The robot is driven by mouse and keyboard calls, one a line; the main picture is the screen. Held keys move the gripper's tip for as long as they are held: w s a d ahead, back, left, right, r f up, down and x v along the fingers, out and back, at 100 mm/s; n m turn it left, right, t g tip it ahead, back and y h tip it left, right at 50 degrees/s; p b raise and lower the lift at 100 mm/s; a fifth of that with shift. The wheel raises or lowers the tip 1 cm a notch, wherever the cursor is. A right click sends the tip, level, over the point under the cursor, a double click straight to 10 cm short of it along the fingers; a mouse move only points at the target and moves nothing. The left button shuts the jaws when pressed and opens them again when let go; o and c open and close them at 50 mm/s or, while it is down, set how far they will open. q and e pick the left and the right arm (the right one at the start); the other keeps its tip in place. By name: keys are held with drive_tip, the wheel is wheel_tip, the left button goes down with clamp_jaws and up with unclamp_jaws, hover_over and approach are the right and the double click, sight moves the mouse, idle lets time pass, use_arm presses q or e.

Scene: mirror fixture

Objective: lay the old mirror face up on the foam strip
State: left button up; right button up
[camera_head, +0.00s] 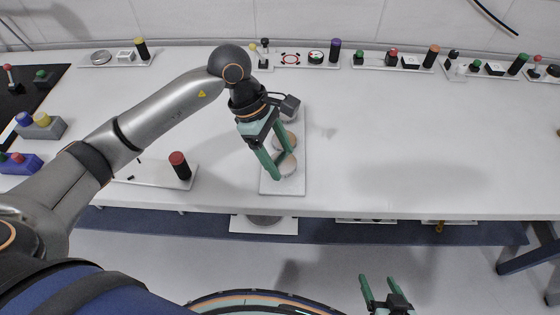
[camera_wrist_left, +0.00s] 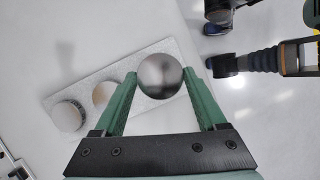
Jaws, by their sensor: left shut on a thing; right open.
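The foam strip (camera_head: 270,188) is a pale grey rectangle lying on the white table, and it also shows in the left wrist view (camera_wrist_left: 130,73). My left gripper (camera_head: 284,166) is shut on a round mirror (camera_wrist_left: 160,76) with a grey, shiny face towards the wrist camera. The mirror is at the strip's near end; I cannot tell whether it touches the strip. A tan disc (camera_wrist_left: 103,94) and a pale disc with a dark rim (camera_wrist_left: 68,116) sit farther along the strip. My right gripper (camera_head: 379,279) is open and empty, in front of the table.
A white plate with a red-topped black cylinder (camera_head: 181,166) stands left of the strip. Small fixtures with buttons and cylinders line the table's back edge (camera_head: 410,62). Coloured button boxes (camera_head: 40,126) stand at the left. The table right of the strip (camera_head: 400,135) is clear.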

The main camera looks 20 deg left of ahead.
sight(277, 158)
use_arm(q)
drive_tip(key=shift+w+f, duration=0.15)
drive_tip(key=shift+f, duration=0.05)
drive_tip(key=shift+w+f, duration=0.15)
drive_tip(key=shift+f, duration=1.5)
drive_tip(key=shift+f, duration=0.15)
drive_tip(key=o, duration=1.4)
drive_tip(key=shift+a+r, duration=0.1)
drive_tip(key=shift+r, duration=0.25)
drive_tip(key=v, duration=1.1)
drive_tip(key=shift+r, duration=0.35)
